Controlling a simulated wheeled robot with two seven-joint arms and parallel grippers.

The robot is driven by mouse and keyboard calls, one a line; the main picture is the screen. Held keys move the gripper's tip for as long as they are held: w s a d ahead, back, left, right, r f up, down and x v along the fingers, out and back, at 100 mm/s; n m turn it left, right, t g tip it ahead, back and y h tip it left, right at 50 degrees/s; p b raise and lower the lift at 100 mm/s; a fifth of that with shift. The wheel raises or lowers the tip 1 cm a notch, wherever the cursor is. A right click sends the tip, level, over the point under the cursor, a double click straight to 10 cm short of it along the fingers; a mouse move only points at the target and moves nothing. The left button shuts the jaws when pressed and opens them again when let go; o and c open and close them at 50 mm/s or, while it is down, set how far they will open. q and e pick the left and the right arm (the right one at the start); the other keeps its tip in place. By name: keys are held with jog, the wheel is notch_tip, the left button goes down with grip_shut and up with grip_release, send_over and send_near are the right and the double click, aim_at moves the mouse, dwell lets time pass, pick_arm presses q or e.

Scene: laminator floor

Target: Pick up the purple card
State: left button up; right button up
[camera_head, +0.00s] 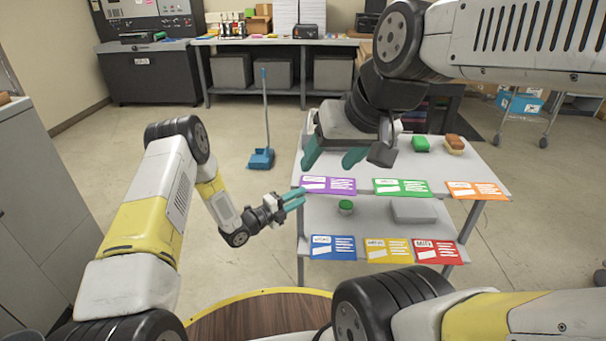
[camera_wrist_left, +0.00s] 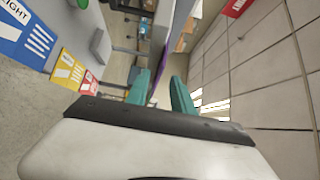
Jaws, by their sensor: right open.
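The purple card (camera_head: 328,185) is at the front left edge of the cart's top shelf. My left gripper (camera_head: 298,200) is just left of and slightly below its left end in the head view, fingers apart. In the left wrist view the card shows edge-on as a thin purple strip (camera_wrist_left: 178,30) running down towards the gap between the fingers (camera_wrist_left: 160,88) of that gripper. I cannot tell whether they touch it. My right gripper (camera_head: 333,158) is open above the top shelf, behind the card, its fingers pointing down and left.
Green (camera_head: 402,187) and orange (camera_head: 476,190) cards line the same shelf edge. Blue (camera_head: 332,247), yellow (camera_head: 388,250) and red (camera_head: 437,251) cards line the lower shelf. A blue dustpan (camera_head: 261,159) stands on the floor to the left.

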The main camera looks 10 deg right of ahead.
aim_at(314, 184)
pick_arm(q)
jog(key=shift+x, duration=1.2)
grip_shut()
dwell(0.5)
